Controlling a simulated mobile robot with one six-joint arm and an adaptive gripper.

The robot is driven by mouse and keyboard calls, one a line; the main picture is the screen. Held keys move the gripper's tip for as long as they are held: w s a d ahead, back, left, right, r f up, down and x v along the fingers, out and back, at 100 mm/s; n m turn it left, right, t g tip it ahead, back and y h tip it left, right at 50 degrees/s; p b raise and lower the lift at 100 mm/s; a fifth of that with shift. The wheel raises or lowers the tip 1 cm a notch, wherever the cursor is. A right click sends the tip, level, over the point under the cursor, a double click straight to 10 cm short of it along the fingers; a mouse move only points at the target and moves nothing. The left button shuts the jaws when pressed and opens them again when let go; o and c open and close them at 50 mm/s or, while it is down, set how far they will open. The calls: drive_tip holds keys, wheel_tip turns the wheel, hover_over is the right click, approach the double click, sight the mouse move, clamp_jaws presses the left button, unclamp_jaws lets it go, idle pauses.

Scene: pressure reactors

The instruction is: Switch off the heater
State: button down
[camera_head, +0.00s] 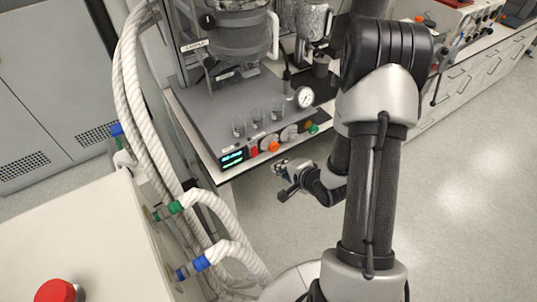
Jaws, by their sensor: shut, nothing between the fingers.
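The heater unit is a grey bench-top base (215,105) with a reactor vessel (240,35) over its back. Its front panel has a lit cyan display (232,159), a red switch (254,151), an orange button (273,146), a grey dial (289,133) and a green button (313,129). The switch's position is too small to read. My gripper (281,170) is shut and empty, in front of and below the panel near the orange button. It appears apart from the panel. My arm covers the area to the right of the unit.
Several small glasses (257,117) and a round gauge (304,97) stand on the base. White ribbed hoses (135,95) run down its left side. A white box with a red button (58,291) is at lower left. Open floor (470,180) lies to the right.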

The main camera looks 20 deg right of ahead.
drive_tip(key=shift+s+f, duration=0.1)
drive_tip(key=shift+f, duration=0.05)
drive_tip(key=b, duration=0.3)
approach(254, 152)
drive_tip(key=shift+w+d+f, duration=0.15)
drive_tip(key=shift+w+f, duration=1.1)
drive_tip(key=shift+f, duration=0.25)
drive_tip(key=shift+w+d+f, duration=0.15)
drive_tip(key=shift+w+f, duration=1.05)
drive_tip(key=shift+f, duration=0.25)
